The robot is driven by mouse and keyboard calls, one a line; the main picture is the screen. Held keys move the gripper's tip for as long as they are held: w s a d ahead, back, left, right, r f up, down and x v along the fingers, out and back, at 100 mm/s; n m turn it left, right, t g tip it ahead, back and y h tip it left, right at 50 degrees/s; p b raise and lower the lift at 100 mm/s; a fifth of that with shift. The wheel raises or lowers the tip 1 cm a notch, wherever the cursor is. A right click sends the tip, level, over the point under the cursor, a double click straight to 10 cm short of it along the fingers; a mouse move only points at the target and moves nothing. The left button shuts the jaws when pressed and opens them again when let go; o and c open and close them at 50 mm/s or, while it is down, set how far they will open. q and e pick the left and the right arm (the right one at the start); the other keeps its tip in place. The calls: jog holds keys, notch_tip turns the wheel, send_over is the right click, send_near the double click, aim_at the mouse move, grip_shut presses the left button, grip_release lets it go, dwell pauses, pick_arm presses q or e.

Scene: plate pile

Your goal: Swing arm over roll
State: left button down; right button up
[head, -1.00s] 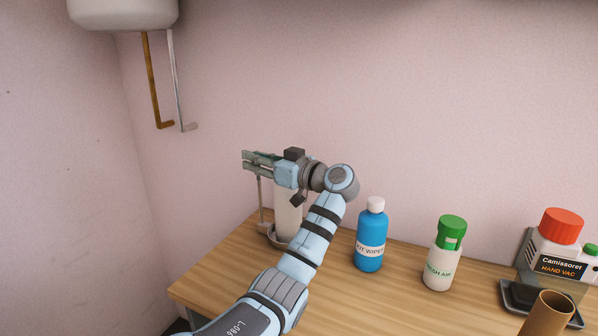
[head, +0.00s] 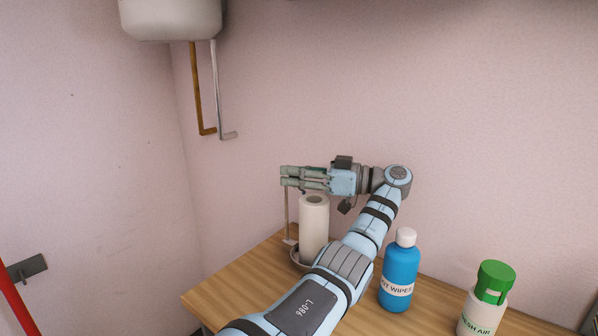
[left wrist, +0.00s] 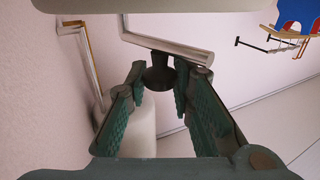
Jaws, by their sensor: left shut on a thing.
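A white paper roll (head: 314,230) stands upright on a holder at the back left of the wooden table. The holder's thin swing arm (head: 287,218) rises beside the roll on its left. My left gripper (head: 288,177) is level, behind and just above the roll's top, with its fingertips at the top of the swing arm. It is shut on the swing arm's upper end. In the left wrist view, a pale metal bar (left wrist: 170,46) and a dark knob (left wrist: 158,72) show at the fingertips. The roll (left wrist: 138,130) is partly hidden behind the fingers there. My right gripper is not in view.
A blue wipes bottle (head: 400,277) and a green-capped bottle (head: 484,300) stand right of my left forearm. A white wall tank (head: 171,18) with two hanging pipes (head: 217,100) is at the upper left. The table's left corner (head: 215,290) is bare.

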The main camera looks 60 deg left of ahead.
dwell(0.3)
pick_arm(q)
jog(key=c, duration=1.4)
grip_release()
jog(key=shift+c, duration=0.2)
notch_tip(320, 180, up, 10)
